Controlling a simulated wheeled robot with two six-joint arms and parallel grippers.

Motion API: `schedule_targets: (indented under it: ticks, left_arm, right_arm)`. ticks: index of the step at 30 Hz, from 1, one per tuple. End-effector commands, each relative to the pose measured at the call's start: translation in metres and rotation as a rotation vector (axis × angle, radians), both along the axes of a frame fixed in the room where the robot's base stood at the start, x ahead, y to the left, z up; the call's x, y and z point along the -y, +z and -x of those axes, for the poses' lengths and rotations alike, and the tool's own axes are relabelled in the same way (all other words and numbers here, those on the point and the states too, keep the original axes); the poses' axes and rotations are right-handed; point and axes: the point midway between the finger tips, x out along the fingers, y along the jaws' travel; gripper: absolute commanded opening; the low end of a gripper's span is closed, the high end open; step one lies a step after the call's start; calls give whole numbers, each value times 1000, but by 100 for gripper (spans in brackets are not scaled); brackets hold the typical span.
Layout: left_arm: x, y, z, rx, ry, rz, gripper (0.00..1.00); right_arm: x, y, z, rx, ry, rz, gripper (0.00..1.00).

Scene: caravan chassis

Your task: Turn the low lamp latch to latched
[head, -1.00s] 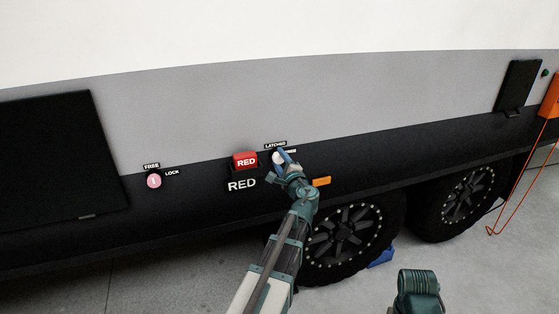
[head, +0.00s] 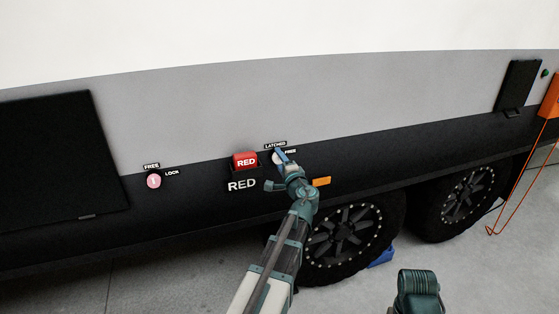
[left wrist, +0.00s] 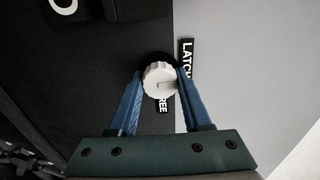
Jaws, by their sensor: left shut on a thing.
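The low lamp latch is a round white knob (head: 276,159) on the caravan's dark lower side, with a LATCHED label (head: 275,145) above it and a FREE label (head: 291,151) to its right. My left gripper (head: 282,156) is at the knob. In the left wrist view its blue fingers (left wrist: 160,84) are shut on the knob (left wrist: 157,76), one on each side. A short greyish mark on the knob's face points right there, toward the LATCHED label (left wrist: 186,62). The FREE label (left wrist: 163,105) lies below the knob.
A red block (head: 245,160) marked RED sits left of the latch. A pink knob (head: 154,181) labelled FREE and LOCK is farther left. An orange marker (head: 321,182) and a wheel (head: 347,240) are right of and below my left gripper.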

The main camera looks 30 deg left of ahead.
Motion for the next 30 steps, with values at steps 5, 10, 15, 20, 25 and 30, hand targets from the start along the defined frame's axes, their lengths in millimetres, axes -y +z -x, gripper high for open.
schedule_targets:
  ticks: [5,10,15,20,25,30]
  left_arm:
    - [0,-1,1,2,2,6,0]
    - [0,-1,1,2,1,4,72]
    - [0,-1,1,1,1,2,79]
    - [1,0,1,0,1,1,79]
    - [13,0,13,0,0,1,79]
    - [41,0,38,0,-3,1,79]
  right_arm:
    - [0,0,0,0,0,0,50]
    - [0,0,0,0,0,0,50]
    - [0,0,0,0,0,0,50]
    - [0,0,0,0,0,0,50]
    - [0,0,0,0,0,0,50]
    - [0,0,0,0,0,0,50]
